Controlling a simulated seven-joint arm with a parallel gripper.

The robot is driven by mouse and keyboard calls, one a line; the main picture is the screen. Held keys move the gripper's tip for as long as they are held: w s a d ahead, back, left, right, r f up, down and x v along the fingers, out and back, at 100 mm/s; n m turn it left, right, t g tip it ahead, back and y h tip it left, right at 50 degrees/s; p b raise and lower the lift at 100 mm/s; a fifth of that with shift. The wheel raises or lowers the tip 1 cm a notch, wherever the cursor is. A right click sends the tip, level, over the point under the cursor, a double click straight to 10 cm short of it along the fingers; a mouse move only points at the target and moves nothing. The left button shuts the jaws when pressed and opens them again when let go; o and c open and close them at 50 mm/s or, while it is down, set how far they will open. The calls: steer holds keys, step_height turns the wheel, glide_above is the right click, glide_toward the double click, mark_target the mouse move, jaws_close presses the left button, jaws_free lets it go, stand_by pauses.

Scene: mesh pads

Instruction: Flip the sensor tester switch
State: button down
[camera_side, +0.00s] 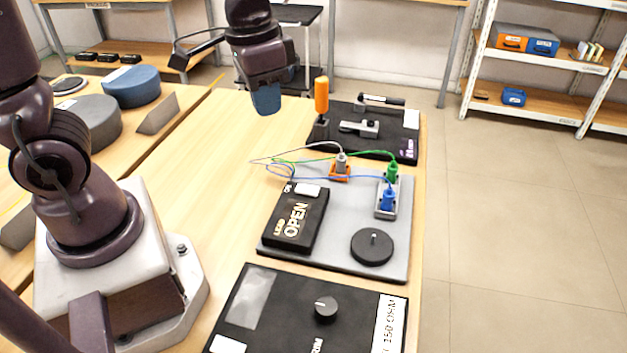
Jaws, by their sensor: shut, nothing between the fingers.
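My gripper (266,101), with blue fingers, is shut and empty. It hangs in the air left of the orange-handled tool, above the back of the wooden table. A grey board (335,257) lies mid-table. It bears a black box (301,226) lettered "LED OPEN", with a small white part (307,190) at its far end beside an "ON" mark. A black disc (372,247) with a short upright pin sits on the board's front right. I cannot tell which part is the sensor tester switch. My gripper is apart from all of these.
Grey, green (392,171) and blue (386,200) plugs with loose wires stand on the board. A black panel (280,310) with a knob (326,309) lies in front. Behind, a black board (400,150) bears a metal clamp; an upright orange-handled tool (321,97) stands at its left. Bare table (205,215) lies left.

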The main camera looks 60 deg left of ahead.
mark_target(313, 191)
steer(key=w+a+f+m+g, duration=0.1)
steer(key=w+a+f+m, duration=0.1)
steer(key=w+f+m, duration=0.5)
steer(key=shift+w+a+f+m, duration=0.35)
steer(key=shift+w+f, duration=0.15)
steer(key=shift+w, duration=0.65)
steer(key=shift+f, duration=0.15)
step_height(313, 191, down, 14)
steer(key=shift+r, duration=0.1)
steer(key=shift+y, duration=0.3)
